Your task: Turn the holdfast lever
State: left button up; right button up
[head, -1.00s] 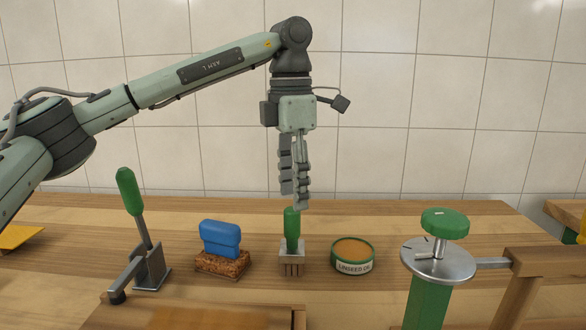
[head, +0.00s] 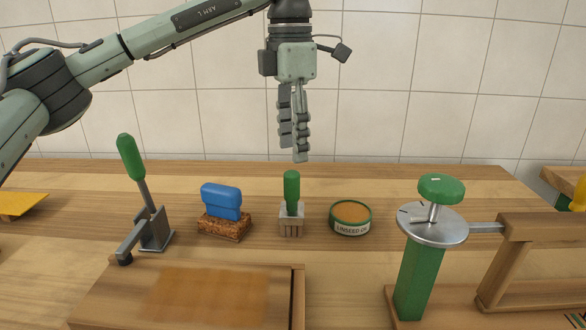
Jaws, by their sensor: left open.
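A lever with a green grip (head: 130,157) leans up and left from a grey metal clamp base (head: 156,232). It stands at the left, by the back left corner of a wooden board (head: 110,292), and looks like the holdfast lever. A short grey arm with a dark tip reaches from the base toward the board. My left gripper (head: 297,155) points down, open and empty, seen nearly edge-on. It hangs above the green-handled brush (head: 291,190), well to the right of the lever, and is not touching it. My right gripper is not in view.
A blue-handled scrubbing block (head: 221,203) and a linseed oil tin (head: 351,217) flank the brush. At the right, a green post (head: 416,280) carries a metal disc with a green knob (head: 441,188), beside a wooden frame (head: 545,229). The bench behind them is clear.

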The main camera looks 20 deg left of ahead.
aim_at(131, 156)
jog(key=k+l, duration=0.2)
jog(key=k, duration=0.3)
jog(key=k+l, duration=0.2)
jog(key=k, duration=0.25)
jog(key=k+l, duration=0.25)
jog(key=k, duration=0.25)
